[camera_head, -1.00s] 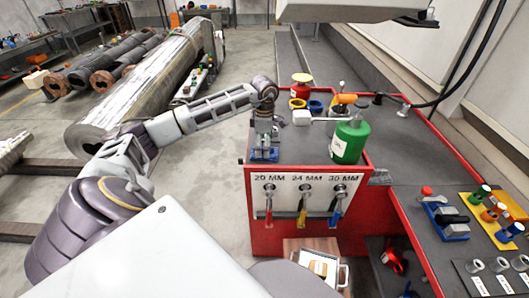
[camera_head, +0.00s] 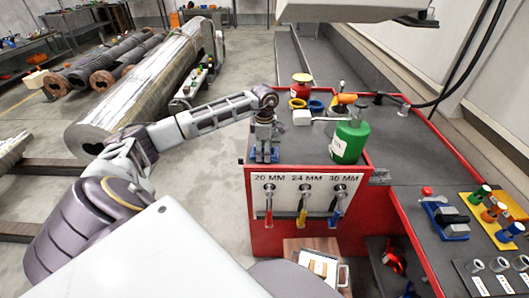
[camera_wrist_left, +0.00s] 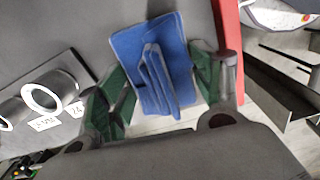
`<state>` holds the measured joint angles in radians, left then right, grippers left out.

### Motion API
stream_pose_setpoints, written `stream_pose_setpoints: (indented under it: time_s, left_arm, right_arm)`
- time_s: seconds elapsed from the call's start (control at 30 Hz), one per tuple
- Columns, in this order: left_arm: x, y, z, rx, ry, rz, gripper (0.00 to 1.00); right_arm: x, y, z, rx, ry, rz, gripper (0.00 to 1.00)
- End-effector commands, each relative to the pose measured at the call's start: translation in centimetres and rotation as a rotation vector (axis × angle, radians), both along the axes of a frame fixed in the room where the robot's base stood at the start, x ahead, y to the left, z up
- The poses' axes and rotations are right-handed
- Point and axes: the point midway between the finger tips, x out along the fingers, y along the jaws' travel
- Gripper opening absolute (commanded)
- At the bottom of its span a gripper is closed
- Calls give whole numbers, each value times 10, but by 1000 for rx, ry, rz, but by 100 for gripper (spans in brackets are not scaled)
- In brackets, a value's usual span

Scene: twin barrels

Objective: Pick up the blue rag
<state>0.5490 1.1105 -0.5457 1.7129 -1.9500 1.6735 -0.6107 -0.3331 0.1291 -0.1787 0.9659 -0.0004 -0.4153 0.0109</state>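The blue rag (camera_head: 273,156) lies on the grey top of the red workbench (camera_head: 310,155), near its front left corner. In the left wrist view the rag (camera_wrist_left: 181,47) has a raised fold standing up in its middle. My left gripper (camera_head: 264,149) points down over the rag and hides part of it in the head view. In the wrist view my left gripper (camera_wrist_left: 163,92) is open, with a green-padded finger on either side of the fold and gaps between. My right gripper is not in view.
A green bottle (camera_head: 348,141) stands to the right of the rag on the bench. A red-topped can (camera_head: 301,87) and blue and yellow rings are behind it. Metal rings (camera_wrist_left: 42,97) show left in the wrist view. Colored handles hang on the bench front.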

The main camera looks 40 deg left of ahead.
Motion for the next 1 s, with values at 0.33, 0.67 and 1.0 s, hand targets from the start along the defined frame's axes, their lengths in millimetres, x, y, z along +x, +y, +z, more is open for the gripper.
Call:
stream_pose_setpoints:
  time_s: [0.33,0.67,1.0]
  left_arm:
    - [0,0,0,0,0,0,38]
    - [1,0,14,-1,-3,0,38]
    - [1,0,61,1,-4,1,38]
  right_arm:
    - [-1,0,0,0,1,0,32]
    - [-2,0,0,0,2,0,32]
    - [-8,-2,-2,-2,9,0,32]
